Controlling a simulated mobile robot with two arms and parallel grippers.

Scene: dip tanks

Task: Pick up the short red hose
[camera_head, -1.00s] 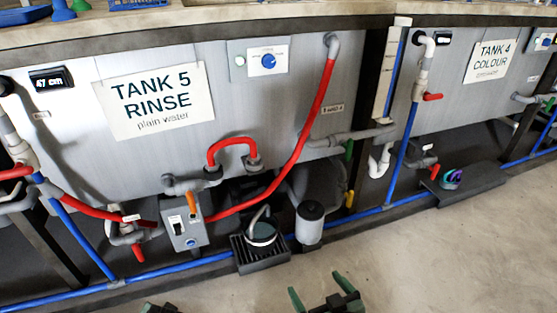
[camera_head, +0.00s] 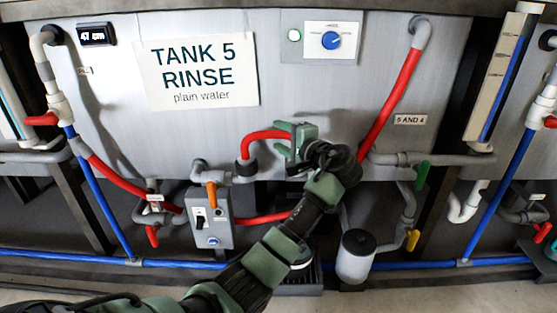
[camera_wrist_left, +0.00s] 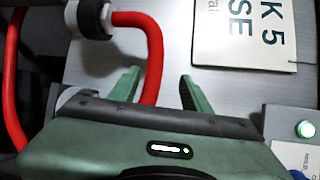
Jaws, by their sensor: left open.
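The short red hose (camera_head: 262,135) is an arched tube in front of tank 5. Its left end sits in a black collar (camera_head: 246,168); its right end is hidden behind my left gripper in the head view. My left gripper (camera_head: 292,145) is at the hose's right side, open. In the left wrist view the short red hose (camera_wrist_left: 153,45) runs down between the two green fingers of my left gripper (camera_wrist_left: 158,80), with space on both sides. There the hose's lower part is hidden behind the gripper body. My right gripper is out of view.
A long red hose (camera_head: 392,98) runs down to the right of my gripper. A grey control box (camera_head: 209,217) with an orange lever stands below left, and a white canister (camera_head: 355,257) below right. The tank 5 sign (camera_head: 198,72) is above.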

